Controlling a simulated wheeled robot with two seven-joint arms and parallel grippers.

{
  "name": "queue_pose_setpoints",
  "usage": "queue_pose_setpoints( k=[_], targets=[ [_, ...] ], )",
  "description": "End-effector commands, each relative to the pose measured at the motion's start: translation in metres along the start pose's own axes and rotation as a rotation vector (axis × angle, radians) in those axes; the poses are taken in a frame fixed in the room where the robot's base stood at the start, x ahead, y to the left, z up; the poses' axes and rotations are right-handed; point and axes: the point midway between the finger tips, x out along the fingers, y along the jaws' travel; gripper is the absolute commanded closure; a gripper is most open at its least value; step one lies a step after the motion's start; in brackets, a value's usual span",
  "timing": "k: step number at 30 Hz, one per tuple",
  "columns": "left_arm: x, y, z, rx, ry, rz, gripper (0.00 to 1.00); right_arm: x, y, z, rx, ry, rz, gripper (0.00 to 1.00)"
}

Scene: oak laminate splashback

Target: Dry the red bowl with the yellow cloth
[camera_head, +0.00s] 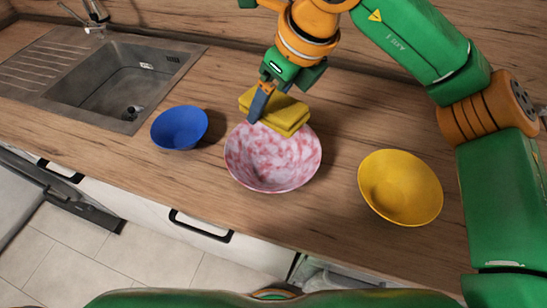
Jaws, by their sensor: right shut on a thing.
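A bowl mottled in red-pink and white (272,165) stands upright on the counter in the middle. I see no plain red bowl; this is the only reddish one. The yellow cloth (283,118) is a folded pad, held over the far rim of that bowl. My right gripper (258,104) reaches in from above and is shut on the cloth. Whether the cloth touches the bowl is hard to tell. My left gripper is not in view.
A blue bowl (179,128) stands to the left and a yellow bowl (400,188) to the right. A metal sink (125,85) with a tap (92,20) is at the far left. The oak splashback (180,22) closes off the back. Bare counter lies between the bowls.

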Motion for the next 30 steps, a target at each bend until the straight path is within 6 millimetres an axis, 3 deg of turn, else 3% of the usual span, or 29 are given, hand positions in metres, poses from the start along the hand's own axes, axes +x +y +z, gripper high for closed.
queue_pose_setpoints(
  k=[5,15,24,30],
  targets=[
    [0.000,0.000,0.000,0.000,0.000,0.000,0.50,0.001,0.000,0.000,-0.004,0.000,0.002,0.66],
    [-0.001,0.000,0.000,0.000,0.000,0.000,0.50,0.045,0.006,-0.019,-0.328,-0.010,0.136,0.66],
    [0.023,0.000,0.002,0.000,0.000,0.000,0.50,0.074,0.006,-0.031,-0.329,-0.009,0.135,0.66],
    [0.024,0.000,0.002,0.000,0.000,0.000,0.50,0.077,0.006,-0.032,-0.328,-0.010,0.133,0.66]
  ],
)
